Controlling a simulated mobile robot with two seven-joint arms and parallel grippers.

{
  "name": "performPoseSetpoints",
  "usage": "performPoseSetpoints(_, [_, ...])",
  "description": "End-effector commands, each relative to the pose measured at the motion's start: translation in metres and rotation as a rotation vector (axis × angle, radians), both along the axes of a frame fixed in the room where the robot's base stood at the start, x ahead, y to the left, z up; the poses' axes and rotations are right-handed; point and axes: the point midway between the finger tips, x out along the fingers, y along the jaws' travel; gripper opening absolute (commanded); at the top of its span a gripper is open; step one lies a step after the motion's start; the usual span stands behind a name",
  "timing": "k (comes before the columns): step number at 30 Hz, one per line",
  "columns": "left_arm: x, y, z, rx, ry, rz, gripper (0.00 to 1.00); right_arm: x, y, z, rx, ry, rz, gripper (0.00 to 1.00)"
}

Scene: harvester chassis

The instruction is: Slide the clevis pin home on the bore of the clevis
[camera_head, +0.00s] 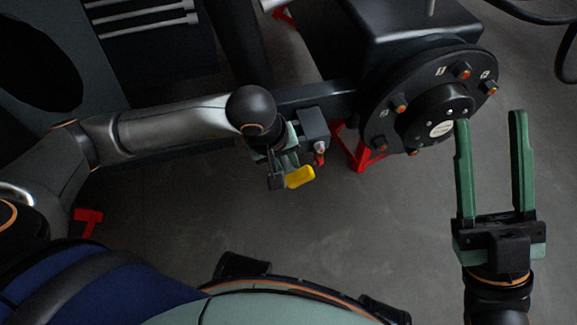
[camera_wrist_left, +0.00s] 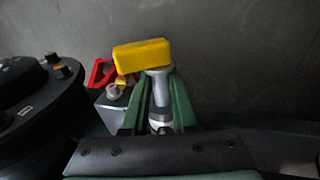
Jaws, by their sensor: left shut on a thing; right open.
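The clevis pin has a yellow handle (camera_head: 300,177) and a silver shaft (camera_wrist_left: 160,88). My left gripper (camera_head: 287,160) is shut on the pin; in the left wrist view the shaft stands between the green fingers, with the yellow handle (camera_wrist_left: 142,55) beyond the fingertips. The clevis seems to be the dark block (camera_head: 314,125), just right of the left gripper. In the left wrist view the block (camera_wrist_left: 110,106) lies left of the fingers. The pin's far end and the bore are hidden, so I cannot tell whether they touch. My right gripper (camera_head: 490,120) is open and empty.
A large black wheel hub (camera_head: 425,100) with orange-tipped studs stands right of the block, near the right gripper's left finger. A red stand (camera_head: 357,150) is below the hub. A dark drawer cabinet (camera_head: 155,40) is at the upper left. Grey floor in front is clear.

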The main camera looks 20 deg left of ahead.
Motion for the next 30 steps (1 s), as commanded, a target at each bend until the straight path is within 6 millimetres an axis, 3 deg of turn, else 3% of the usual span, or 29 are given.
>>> performPoseSetpoints(19, [0.026,0.017,0.001,0.000,-0.004,0.001,0.00,0.000,0.000,0.000,-0.001,0.000,0.001,0.50])
performPoseSetpoints(20, [0.025,0.016,0.001,-0.001,-0.003,-0.001,0.28,0.000,0.000,0.000,-0.001,0.000,0.001,0.50])
performPoseSetpoints(28, [0.026,0.016,0.001,0.000,-0.005,0.001,0.59,0.000,0.000,0.000,0.003,-0.001,-0.001,0.50])
performPoseSetpoints(30, [0.026,0.017,0.001,0.001,-0.004,0.001,0.61,0.000,0.000,0.001,0.004,-0.001,-0.002,0.50])
